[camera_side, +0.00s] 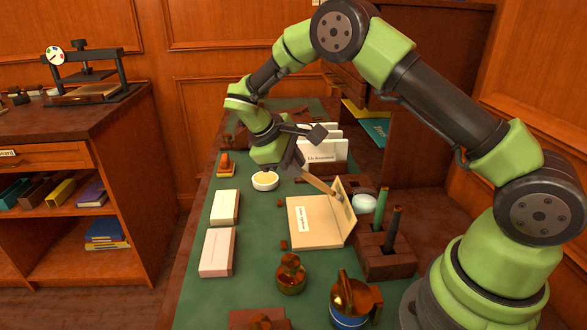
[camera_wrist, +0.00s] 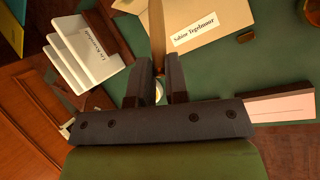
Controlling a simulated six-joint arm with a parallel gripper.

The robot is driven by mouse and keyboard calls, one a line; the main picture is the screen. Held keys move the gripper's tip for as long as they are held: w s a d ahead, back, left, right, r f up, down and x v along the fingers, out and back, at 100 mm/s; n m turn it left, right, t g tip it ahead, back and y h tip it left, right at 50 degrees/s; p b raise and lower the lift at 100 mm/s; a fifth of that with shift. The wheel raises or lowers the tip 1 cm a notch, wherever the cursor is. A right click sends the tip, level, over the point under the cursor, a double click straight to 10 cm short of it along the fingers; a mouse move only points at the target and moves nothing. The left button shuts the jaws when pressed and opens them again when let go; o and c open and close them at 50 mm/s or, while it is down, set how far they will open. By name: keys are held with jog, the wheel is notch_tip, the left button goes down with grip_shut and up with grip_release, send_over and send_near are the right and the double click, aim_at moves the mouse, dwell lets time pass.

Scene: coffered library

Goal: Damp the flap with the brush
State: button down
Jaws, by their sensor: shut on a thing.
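My gripper (camera_side: 297,163) is shut on the wooden handle of the brush (camera_side: 318,183). In the wrist view the brush (camera_wrist: 157,38) stands out between the two dark fingers of the gripper (camera_wrist: 159,75). The brush slants down to the right, and its far end is at or very near the raised flap (camera_side: 343,208) of the tan envelope; I cannot tell whether they touch. The envelope (camera_side: 316,232) lies on the green mat with a white name label, which also shows in the wrist view (camera_wrist: 194,37). The bristles are hard to make out.
A small round dish (camera_side: 265,181) stands left of the envelope. Pale boxes (camera_side: 217,252) lie at the left mat edge. A card rack (camera_side: 322,150) stands behind. A wooden holder (camera_side: 386,262) with upright tools is close on the right. A brass pot (camera_side: 291,275) stands in front.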

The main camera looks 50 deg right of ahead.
jog(key=shift+s+a, duration=1.35)
dwell(0.6)
jog(key=shift+w+a+r, duration=0.35)
jog(key=shift+w+a, duration=0.3)
jog(key=shift+w+a+r, duration=0.3)
jog(key=shift+w+a, duration=0.4)
jog(key=shift+w+a+r, duration=0.35)
jog(key=shift+w+a, duration=0.3)
jog(key=shift+w+a+r, duration=0.3)
jog(key=shift+w+a, duration=0.2)
jog(key=shift+w+a+r, duration=0.25)
jog(key=shift+w+a, duration=0.2)
jog(key=shift+a, duration=0.05)
